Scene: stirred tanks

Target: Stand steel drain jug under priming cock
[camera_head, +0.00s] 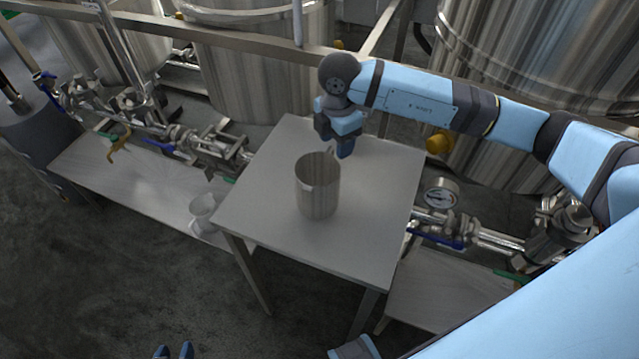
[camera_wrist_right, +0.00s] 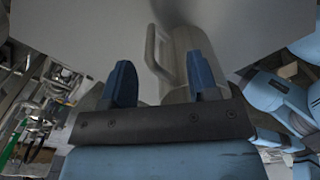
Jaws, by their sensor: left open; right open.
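The steel jug (camera_head: 318,186) stands upright on a small square table, its handle on the far side. My right gripper (camera_head: 336,141) is open just behind the jug, pointing down. In the right wrist view the jug (camera_wrist_right: 188,42) and its handle (camera_wrist_right: 152,52) appear beyond the open fingers (camera_wrist_right: 161,82), with the handle in line with the gap. I cannot tell whether they touch. My left gripper (camera_head: 173,351) is open and empty at the bottom edge, far from the table. Several valves show on the pipework; I cannot tell which is the priming cock.
The square table (camera_head: 265,225) is otherwise clear. A small white cup-like vessel (camera_head: 203,212) stands there. A pressure gauge (camera_head: 440,193) and pipes are right of the table; large steel tanks (camera_head: 250,65) stand behind.

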